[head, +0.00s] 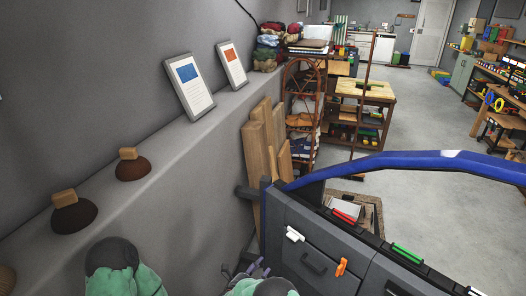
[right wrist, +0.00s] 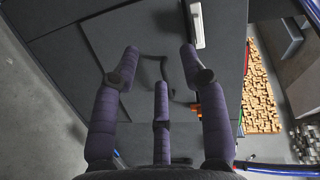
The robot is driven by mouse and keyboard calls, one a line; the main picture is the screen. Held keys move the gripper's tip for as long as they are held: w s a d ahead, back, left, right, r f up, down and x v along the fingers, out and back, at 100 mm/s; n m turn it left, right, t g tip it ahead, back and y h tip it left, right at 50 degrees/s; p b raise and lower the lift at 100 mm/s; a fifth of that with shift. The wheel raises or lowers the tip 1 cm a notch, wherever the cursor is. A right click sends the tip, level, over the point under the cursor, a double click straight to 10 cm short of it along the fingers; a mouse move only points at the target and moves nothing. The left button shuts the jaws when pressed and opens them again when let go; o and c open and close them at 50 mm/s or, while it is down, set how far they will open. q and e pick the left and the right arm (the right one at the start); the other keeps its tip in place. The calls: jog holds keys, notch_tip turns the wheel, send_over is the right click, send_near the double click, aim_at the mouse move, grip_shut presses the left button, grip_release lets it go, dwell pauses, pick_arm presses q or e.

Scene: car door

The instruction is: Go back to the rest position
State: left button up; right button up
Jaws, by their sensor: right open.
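My right gripper (head: 255,268) shows low in the head view, just left of the car door (head: 300,218), with its purple fingers partly hidden by my own arm. In the right wrist view, this gripper (right wrist: 157,62) is open, its fingers spread with nothing between them. The door's dark grey panel (right wrist: 110,30) lies beyond the fingers; I cannot tell the exact gap. My left gripper is outside the view; only part of my arm shows at the lower left.
The door has a blue window frame (head: 430,159), a white part (head: 294,234), an orange part (head: 341,267) and a green part (head: 407,253). A grey ledge (head: 165,165) with framed pictures runs along the left wall. Wooden boards (head: 255,155) lean behind the door. Open floor (head: 420,115) lies beyond.

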jog(key=s+d+f+n+g+y+p, duration=0.35)
jog(key=s+d+f+n+y, duration=0.35)
jog(key=n, duration=0.4)
jog(key=s+d+n+g+y, duration=0.1)
jog(key=s+n+g+y, duration=0.1)
jog(key=s, duration=0.6)
jog(key=s+d+r+n+g+y+p, duration=0.1)
jog(key=s+n+g+y, duration=0.1)
jog(key=s, duration=0.7)
jog(key=s+d+n+g+y+p, duration=0.1)
jog(key=s+n+g, duration=0.3)
jog(key=s, duration=0.5)
jog(key=shift+s+d+r+g+y, duration=0.2)
jog(key=shift+d+g+y, duration=0.35)
jog(key=shift+g, duration=0.2)
